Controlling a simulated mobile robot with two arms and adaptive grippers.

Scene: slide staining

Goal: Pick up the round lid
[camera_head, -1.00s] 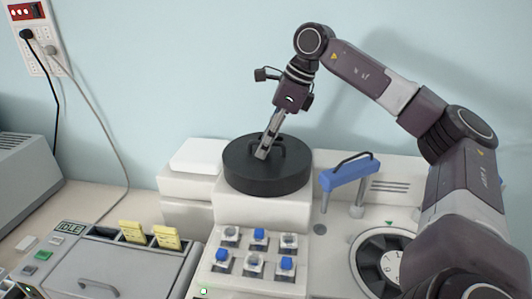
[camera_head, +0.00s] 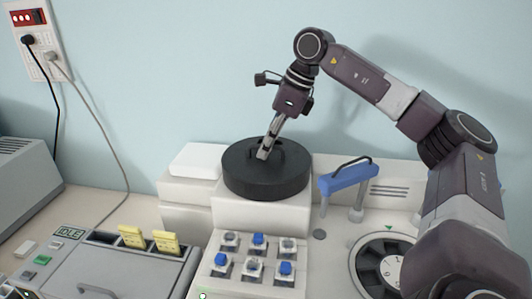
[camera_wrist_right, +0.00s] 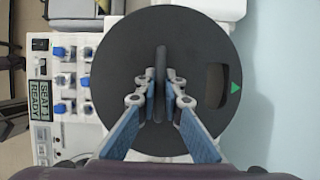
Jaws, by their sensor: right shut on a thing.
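The round lid (camera_head: 266,184) is a thick black disc. It sits level on the white block at the back middle of the bench. My right gripper (camera_head: 263,153) reaches down onto it from above. In the right wrist view, the lid (camera_wrist_right: 190,45) fills the middle, with a dark cut-out window and a green triangle at its right side. The fingers of the right gripper (camera_wrist_right: 160,98) are shut on the lid's upright handle (camera_wrist_right: 160,70), one on each side. I cannot tell any gap under the lid. My left gripper is not in view.
A blue handle (camera_head: 347,175) on posts and a numbered dial (camera_head: 390,258) stand to the right. Blue and grey knobs (camera_head: 258,245) are in front of the lid. A grey box with yellow cards (camera_head: 131,237) is at the left. A white block (camera_head: 195,160) adjoins the lid's left.

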